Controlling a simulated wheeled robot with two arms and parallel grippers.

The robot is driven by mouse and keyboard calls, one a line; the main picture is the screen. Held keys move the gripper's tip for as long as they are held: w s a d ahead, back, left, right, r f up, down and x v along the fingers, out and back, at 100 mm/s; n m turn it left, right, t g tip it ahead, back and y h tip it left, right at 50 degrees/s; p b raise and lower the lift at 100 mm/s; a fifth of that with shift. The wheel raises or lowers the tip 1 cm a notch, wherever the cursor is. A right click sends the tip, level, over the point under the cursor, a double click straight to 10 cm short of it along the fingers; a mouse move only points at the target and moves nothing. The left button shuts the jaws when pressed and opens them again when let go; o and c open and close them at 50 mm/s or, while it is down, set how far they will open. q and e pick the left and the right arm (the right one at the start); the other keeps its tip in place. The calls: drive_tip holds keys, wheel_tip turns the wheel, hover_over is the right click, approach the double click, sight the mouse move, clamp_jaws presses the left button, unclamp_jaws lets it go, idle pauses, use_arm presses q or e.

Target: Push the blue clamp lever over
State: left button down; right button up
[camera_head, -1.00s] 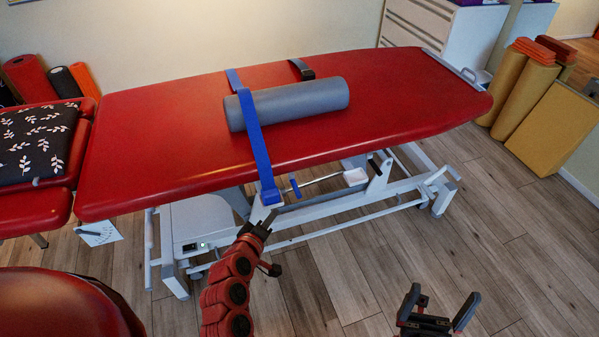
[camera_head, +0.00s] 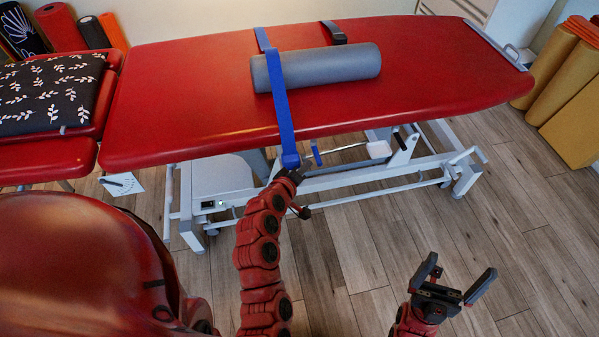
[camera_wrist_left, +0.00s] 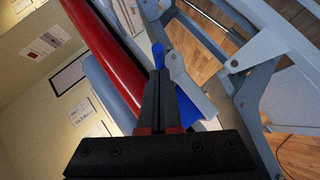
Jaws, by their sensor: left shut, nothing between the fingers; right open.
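My left gripper (camera_head: 292,174) is shut and empty, just below the strap's lower end and left of the lever. In the left wrist view, the lever's blue tip (camera_wrist_left: 158,54) shows just beyond the shut fingers (camera_wrist_left: 160,85); whether they touch it I cannot tell. The lever's lower part is hidden there behind the fingers. My right gripper (camera_head: 452,285) is open and empty, low over the floor.
A grey roller (camera_head: 335,70) lies on the table under the strap. The white table frame (camera_head: 385,180) with a crank rod is below the edge. A black leaf-patterned cushion (camera_head: 50,95) lies at the left. The wooden floor (camera_head: 510,240) is clear at the right.

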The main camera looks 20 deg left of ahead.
sight(317, 155)
use_arm(q)
drive_tip(key=shift+x, duration=1.7)
drive_tip(key=shift+r, duration=0.1)
